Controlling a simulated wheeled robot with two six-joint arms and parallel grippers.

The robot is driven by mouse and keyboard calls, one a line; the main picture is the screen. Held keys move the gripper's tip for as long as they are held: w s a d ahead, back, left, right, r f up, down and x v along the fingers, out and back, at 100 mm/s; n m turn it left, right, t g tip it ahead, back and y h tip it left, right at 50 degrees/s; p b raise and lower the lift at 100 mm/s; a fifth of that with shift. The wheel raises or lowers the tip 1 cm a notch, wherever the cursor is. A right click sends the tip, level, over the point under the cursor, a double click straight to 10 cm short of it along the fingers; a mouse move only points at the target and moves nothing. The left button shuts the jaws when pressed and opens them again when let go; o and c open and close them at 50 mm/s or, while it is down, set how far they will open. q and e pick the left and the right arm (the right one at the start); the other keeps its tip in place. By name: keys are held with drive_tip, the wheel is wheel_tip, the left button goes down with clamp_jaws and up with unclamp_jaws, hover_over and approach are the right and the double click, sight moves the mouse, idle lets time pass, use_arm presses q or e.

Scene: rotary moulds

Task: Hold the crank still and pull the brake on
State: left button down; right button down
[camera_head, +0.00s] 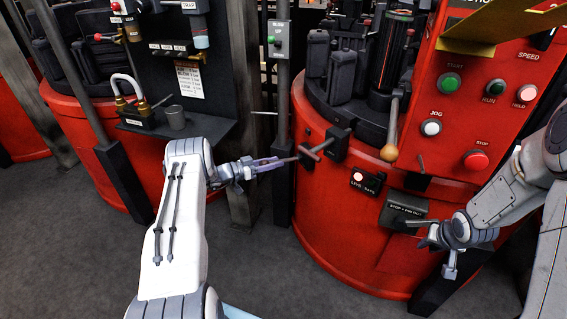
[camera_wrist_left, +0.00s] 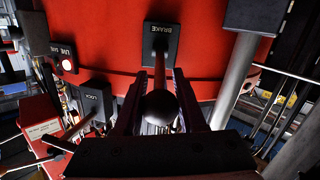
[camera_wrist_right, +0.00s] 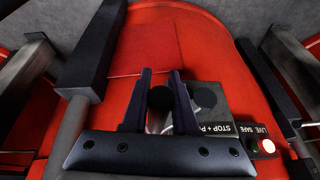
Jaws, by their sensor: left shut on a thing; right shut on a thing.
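The brake lever (camera_head: 322,147) sticks out from a dark block on the red drum housing. In the left wrist view its round dark knob (camera_wrist_left: 160,107) lies between the fingers, below the BRAKE plate (camera_wrist_left: 161,42). My left gripper (camera_head: 287,161) is shut on this lever. My right gripper (camera_head: 424,227) is low at the housing, beside the STOP + PIN OUT box (camera_head: 404,208). It is shut on a dark round-ended handle (camera_wrist_right: 160,98), which looks like the crank handle; the rest of the crank is mostly hidden.
The red control panel (camera_head: 470,130) with several buttons stands above my right gripper. A lever with a tan ball (camera_head: 389,152) hangs between the grippers. A grey post (camera_head: 283,120) stands close to my left gripper.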

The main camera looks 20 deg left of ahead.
use_arm(q)
drive_tip(key=shift+f, duration=0.1)
drive_tip(key=c, duration=0.8)
unclamp_jaws()
drive_tip(key=v, duration=1.2)
use_arm(e)
drive_tip(key=c, duration=0.6)
unclamp_jaws()
